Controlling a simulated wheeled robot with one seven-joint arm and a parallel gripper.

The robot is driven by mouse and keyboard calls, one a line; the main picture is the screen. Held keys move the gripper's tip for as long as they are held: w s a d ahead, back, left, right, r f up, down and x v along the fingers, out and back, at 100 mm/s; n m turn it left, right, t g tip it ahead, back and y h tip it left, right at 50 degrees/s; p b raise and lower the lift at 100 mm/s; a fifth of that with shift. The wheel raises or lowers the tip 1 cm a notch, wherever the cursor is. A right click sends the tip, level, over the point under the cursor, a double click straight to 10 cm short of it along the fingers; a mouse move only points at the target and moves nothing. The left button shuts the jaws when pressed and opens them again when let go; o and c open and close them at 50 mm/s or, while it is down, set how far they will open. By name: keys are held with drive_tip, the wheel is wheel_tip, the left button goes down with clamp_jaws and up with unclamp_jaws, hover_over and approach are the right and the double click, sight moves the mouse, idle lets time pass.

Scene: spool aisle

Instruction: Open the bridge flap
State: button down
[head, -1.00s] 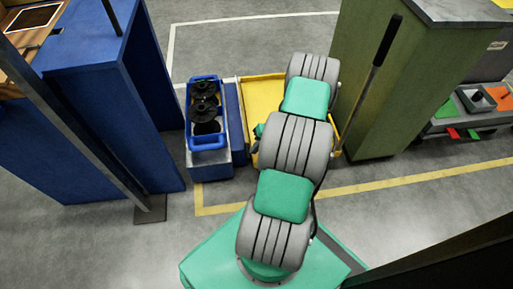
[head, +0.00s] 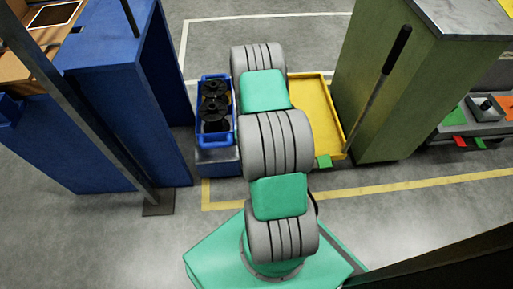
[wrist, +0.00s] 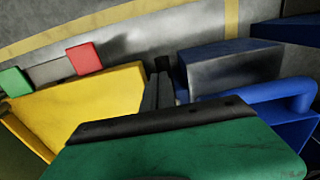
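The bridge flap appears to be the yellow panel (head: 312,105) with a raised rim, spanning the gap between blue and green cabinets in the head view. A green tab (head: 323,161) sits at its near edge. In the wrist view the yellow panel (wrist: 85,105) fills the left, with a red tab (wrist: 84,58) and a green tab (wrist: 14,81) along its edge. My arm hides its left part in the head view, and my gripper is hidden there. In the wrist view my gripper's dark fingers (wrist: 160,92) look close together, between the panel and a blue box, with nothing visible held.
A blue crate (head: 203,141) with black spools (head: 215,90) stands just left of my arm. The blue cabinet (head: 105,120) and a dark post (head: 85,115) are farther left. The green cabinet (head: 400,95) with a leaning dark-handled pole (head: 378,90) bounds the right. Floor in front is open.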

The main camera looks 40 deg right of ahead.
drive_tip(key=shift+w+a+f+g+h+b, duration=0.25)
drive_tip(key=shift+w+a+f+h+b, duration=0.15)
drive_tip(key=shift+a+f, duration=0.25)
drive_tip(key=shift+w+a+f+g+h+b, duration=0.2)
drive_tip(key=shift+w+a+f+h+b, duration=0.2)
drive_tip(key=shift+a+f+b, duration=0.2)
drive_tip(key=shift+w+a+f+g+h+b, duration=0.3)
drive_tip(key=shift+w+a+f+b, duration=0.1)
drive_tip(key=shift+a+f, duration=0.25)
drive_tip(key=shift+f, duration=0.1)
